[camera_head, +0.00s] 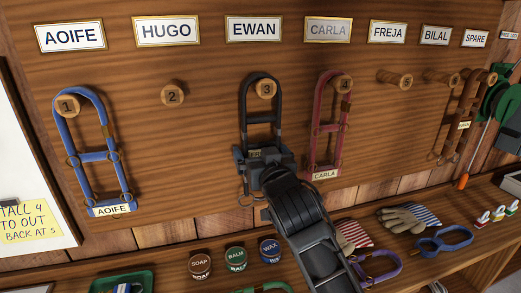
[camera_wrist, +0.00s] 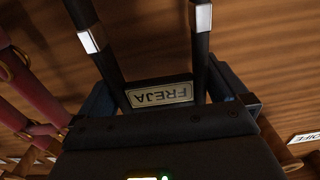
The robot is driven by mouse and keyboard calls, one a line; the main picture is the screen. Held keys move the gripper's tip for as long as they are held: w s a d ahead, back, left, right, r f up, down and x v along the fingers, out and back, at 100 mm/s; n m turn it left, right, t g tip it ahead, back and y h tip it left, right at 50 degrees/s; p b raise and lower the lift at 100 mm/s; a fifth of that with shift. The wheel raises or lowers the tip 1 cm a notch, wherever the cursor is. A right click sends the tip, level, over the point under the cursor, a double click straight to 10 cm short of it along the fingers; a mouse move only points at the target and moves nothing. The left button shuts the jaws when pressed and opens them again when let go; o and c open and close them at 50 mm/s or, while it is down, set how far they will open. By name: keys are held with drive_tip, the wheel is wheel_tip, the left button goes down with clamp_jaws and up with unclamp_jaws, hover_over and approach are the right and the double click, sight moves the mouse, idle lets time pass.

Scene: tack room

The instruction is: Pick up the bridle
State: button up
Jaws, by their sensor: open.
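A black bridle (camera_head: 262,90) hangs on peg 3, under the EWAN sign. Its tag (camera_wrist: 160,94) reads FREJA, upside down in the wrist view. My gripper (camera_head: 262,158) is at the bridle's lower end and hides part of it and most of the tag in the head view. In the wrist view my gripper (camera_wrist: 167,92) is open, one finger on each side of the tag and straps. A blue bridle (camera_head: 71,128) tagged AOIFE hangs on peg 1. A red bridle (camera_head: 314,131) tagged CARLA hangs on peg 4, close to the right of my gripper.
A brown bridle (camera_head: 469,110) hangs at the right, below the SPARE sign (camera_head: 475,38). Peg 2 (camera_head: 173,94) and two pegs right of peg 4 are bare. A shelf below holds tins (camera_head: 236,258), gloves (camera_head: 401,219) and a blue strap (camera_head: 441,241).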

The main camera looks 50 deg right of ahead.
drive_tip(key=shift+w+d, duration=0.35)
drive_tip(key=shift+w, duration=0.15)
drive_tip(key=shift+c, duration=0.5)
drive_tip(key=c, duration=1)
drive_tip(key=shift+r, duration=0.1)
